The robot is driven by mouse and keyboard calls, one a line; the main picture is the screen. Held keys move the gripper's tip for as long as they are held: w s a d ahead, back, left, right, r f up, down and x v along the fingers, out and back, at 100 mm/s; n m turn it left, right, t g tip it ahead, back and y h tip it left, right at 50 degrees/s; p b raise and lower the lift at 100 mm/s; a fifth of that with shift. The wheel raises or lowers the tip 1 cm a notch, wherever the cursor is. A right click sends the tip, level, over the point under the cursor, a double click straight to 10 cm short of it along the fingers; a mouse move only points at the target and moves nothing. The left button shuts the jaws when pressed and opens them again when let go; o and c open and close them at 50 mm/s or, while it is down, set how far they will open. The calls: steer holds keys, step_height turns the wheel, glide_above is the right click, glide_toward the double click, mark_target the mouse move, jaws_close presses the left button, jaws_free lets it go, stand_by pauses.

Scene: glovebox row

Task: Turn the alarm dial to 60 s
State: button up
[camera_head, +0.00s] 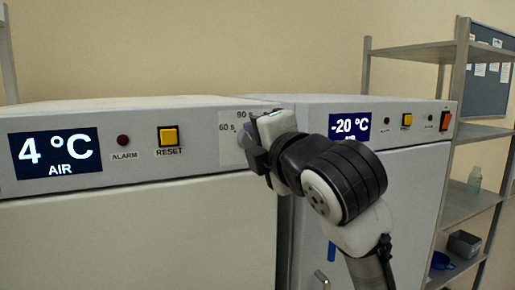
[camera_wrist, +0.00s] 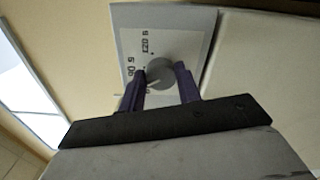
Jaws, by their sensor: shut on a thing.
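The alarm dial (camera_wrist: 160,73) is a round grey knob on a pale plate (camera_wrist: 188,20) with printed second marks, seen in the wrist view. A light pointer line on the knob runs toward the lower left. My gripper (camera_wrist: 160,82) is shut on the knob, one dark finger on each side. In the head view, the plate (camera_head: 230,152) shows the marks 60 s and 90 s. There my gripper (camera_head: 254,150) covers the knob and the rest of the plate.
Left of the plate are a yellow RESET button (camera_head: 168,136), a red ALARM lamp (camera_head: 123,141) and a 4 °C display (camera_head: 57,153). A second unit with a -20 °C display (camera_head: 349,127) stands to the right. Metal shelving (camera_head: 470,205) is at the far right.

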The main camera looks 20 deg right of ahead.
steer(key=n+b, duration=0.1)
steer(key=n, duration=0.4)
steer(key=shift+n, duration=0.4)
steer(key=shift+a, duration=0.1)
stand_by(0.3)
steer(key=o, duration=1)
steer(key=shift+r, duration=0.1)
steer(key=shift+c, duration=0.2)
steer(key=shift+s, duration=0.15)
steer(key=s+b, duration=0.2)
steer(key=s, duration=1.1)
steer(key=shift+s+d+b, duration=0.25)
steer(key=shift+s+b, duration=0.05)
steer(key=shift+b, duration=0.1)
